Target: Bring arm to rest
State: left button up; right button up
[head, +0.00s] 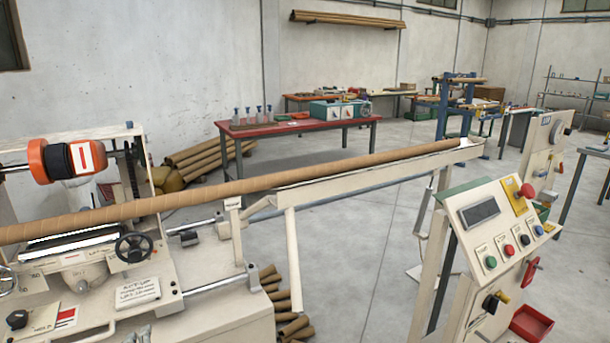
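Neither of my grippers can be made out in the head view. A small grey shape at the bottom edge, left of centre, is cut off and too unclear to name. A long brown cardboard tube (240,186) runs from the left edge across the cream winder (230,317) and out to the right. A long cream support arm (370,169) lies along the tube's right part, held up on cream legs. I cannot tell whether the task's arm is this one or mine.
A cream control panel (485,222) with coloured buttons and a red knob stands at the right. A handwheel (134,247) and an orange-and-black drum (75,160) are at the left. A red table (300,126) stands behind. Grey floor is open between.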

pick_arm(q)
jog(key=s+d+f+n+g+h, duration=0.25)
jog(key=s+d+f, duration=0.2)
jog(key=s, duration=0.45)
jog(key=s+d+f+n+g+h, duration=0.25)
jog(key=s+d+f, duration=0.2)
jog(key=s, duration=0.45)
jog(key=s+d+f+n+g+h, duration=0.25)
jog(key=s+d+f+g, duration=0.2)
jog(key=s, duration=0.45)
jog(key=s+a+f+x, duration=0.1)
jog(key=s+x, duration=0.2)
jog(key=x, duration=0.9)
jog(key=s+x, duration=0.2)
jog(key=x, duration=1)
jog(key=s+a+f+g, duration=0.1)
jog(key=s+a+f, duration=0.2)
jog(key=s+f, duration=1.4)
jog(key=shift+s+a+y, duration=0.25)
jog(key=shift+y, duration=0.1)
jog(key=shift+f+g, duration=0.1)
jog(key=shift+g, duration=0.15)
